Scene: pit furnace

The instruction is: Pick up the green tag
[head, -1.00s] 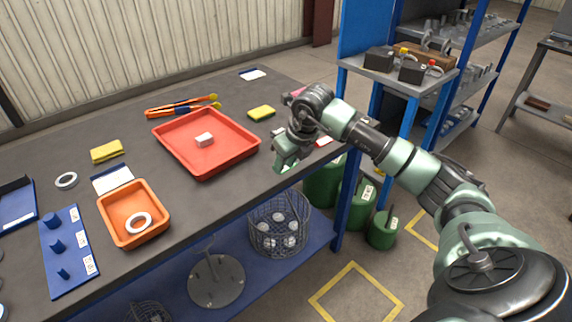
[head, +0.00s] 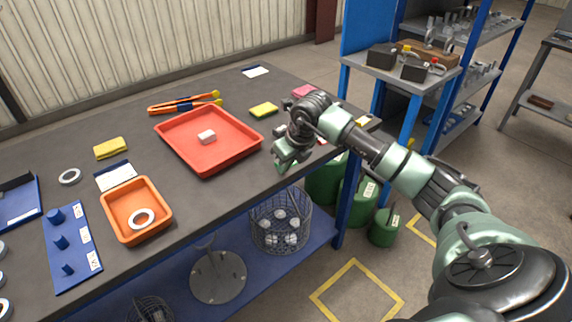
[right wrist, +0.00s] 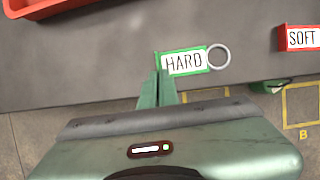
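The green tag (right wrist: 185,62) has a white face reading HARD and a grey ring at its right end. In the right wrist view it lies near the table's front edge. My right gripper (right wrist: 157,74) points at the tag's left end, its two narrow fingers close together and looking shut. The fingertips overlap the tag's lower left corner in the picture; I cannot tell whether they touch it. In the head view my right gripper (head: 283,163) is low at the table edge and mostly hides the tag. My left gripper is not in view.
A red tag reading SOFT (right wrist: 303,38) lies to the right of the green tag. A red tray (head: 180,152) with a pale block stands left of my gripper.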

